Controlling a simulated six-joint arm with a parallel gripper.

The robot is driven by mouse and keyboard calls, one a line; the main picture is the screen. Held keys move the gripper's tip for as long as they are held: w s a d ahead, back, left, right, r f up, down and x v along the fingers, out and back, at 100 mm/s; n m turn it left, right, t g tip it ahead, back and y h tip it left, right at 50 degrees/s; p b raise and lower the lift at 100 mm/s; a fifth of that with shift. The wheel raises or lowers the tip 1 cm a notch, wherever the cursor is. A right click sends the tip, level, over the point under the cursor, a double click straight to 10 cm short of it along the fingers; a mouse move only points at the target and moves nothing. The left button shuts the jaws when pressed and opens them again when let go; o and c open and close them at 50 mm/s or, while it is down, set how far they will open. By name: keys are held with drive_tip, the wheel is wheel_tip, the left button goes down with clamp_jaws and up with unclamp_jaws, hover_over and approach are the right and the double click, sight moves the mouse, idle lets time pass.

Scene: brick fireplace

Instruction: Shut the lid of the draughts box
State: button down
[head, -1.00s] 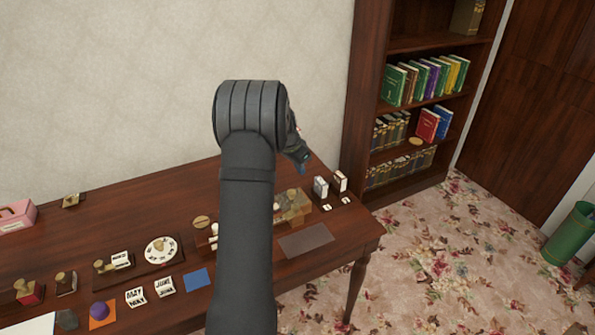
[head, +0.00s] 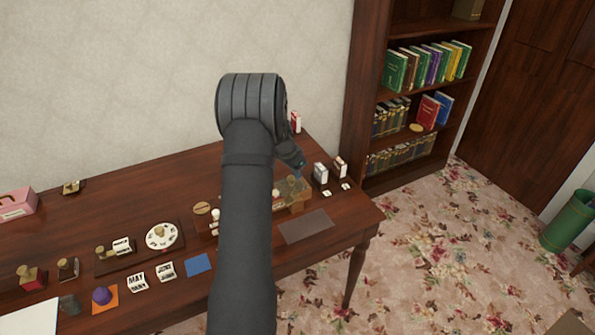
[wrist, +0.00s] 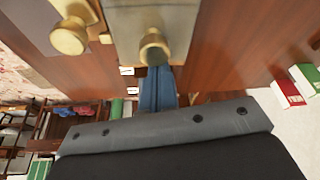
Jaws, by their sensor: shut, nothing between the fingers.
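My gripper (head: 298,174) is shut and empty. It points down above the right part of the desk, just behind a group of brass and wooden pieces (head: 292,193). In the wrist view its blue-grey fingers (wrist: 158,90) lie together, close to a round brass knob (wrist: 153,47) on a pale plate; I cannot tell whether they touch. A second brass knob (wrist: 69,38) is to the left. I cannot pick out the draughts box or its lid for certain; my arm hides the middle of the dark tray-like item (head: 207,228) and what lies beside it.
A flat brown mat (head: 305,226) lies in front. Stamps and cards fill the left.

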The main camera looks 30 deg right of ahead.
sight(285, 183)
drive_tip(key=shift+a, duration=0.1)
drive_tip(key=a, duration=0.7)
drive_tip(key=shift+a, duration=0.5)
drive_tip(key=shift+a+f, duration=0.1)
drive_tip(key=d, duration=0.2)
drive_tip(key=w+d, duration=0.1)
drive_tip(key=d, duration=0.1)
drive_tip(key=shift+d, duration=0.15)
drive_tip(key=w+v, duration=0.1)
drive_tip(key=v, duration=0.9)
drive_tip(key=shift+s+r, duration=0.2)
drive_tip(key=shift+s, duration=0.25)
drive_tip(key=shift+d+f, duration=0.1)
drive_tip(key=shift+d, duration=0.05)
